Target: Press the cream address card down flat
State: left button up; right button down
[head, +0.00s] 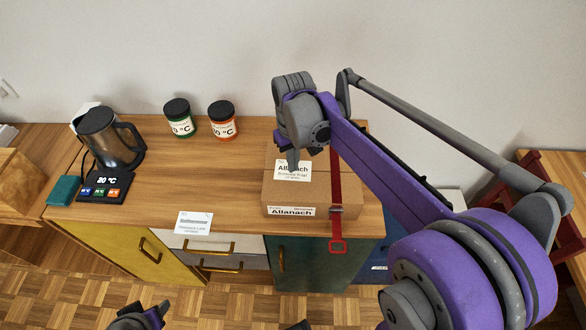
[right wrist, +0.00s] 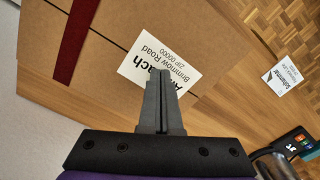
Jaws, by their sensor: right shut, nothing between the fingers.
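The cream address card (head: 297,174) lies on top of the cardboard box (head: 254,196) and bears the name Allanach. In the right wrist view the card (right wrist: 180,62) is partly hidden behind the fingers, and its visible part looks flat. My right gripper (head: 294,166) is shut and empty, pointing down over the card. In the right wrist view the fingertips (right wrist: 158,73) overlap the card's edge; I cannot tell whether they touch it. My left gripper (head: 142,318) shows only in part at the bottom of the head view, and its jaws are unclear.
A red strap (head: 336,185) runs over the box's right side. Another white card (head: 193,223) sits at the wooden top's front edge. The middle of the top is clear.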

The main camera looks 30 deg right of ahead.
pick_arm(q)
notch_tip(320, 180, up, 6)
jog(key=w+p, duration=0.2)
jog(key=p, duration=0.2)
jog(key=shift+w+t, duration=0.15)
jog(key=shift+t, duration=0.15)
pick_arm(e)
notch_tip(320, 180, up, 8)
dwell(0.3)
jog(key=s+a+f+t, duration=0.1)
jog(key=s, duration=0.1)
jog(key=s+a+t, duration=0.1)
jog(key=s, duration=0.2)
jog(key=s+a+f, duration=0.1)
jog(key=s+a, duration=0.1)
jog(key=shift+s+f+t, duration=0.15)
jog(key=shift+f+t, duration=0.15)
jog(key=shift+t, duration=0.1)
jog(key=s+a+f+t, duration=0.2)
jog(key=s+f+t, duration=0.1)
jog(key=s+f, duration=0.2)
jog(key=shift+s+a, duration=0.4)
jog(key=shift+s, duration=0.35)
jog(key=shift+f, duration=0.1)
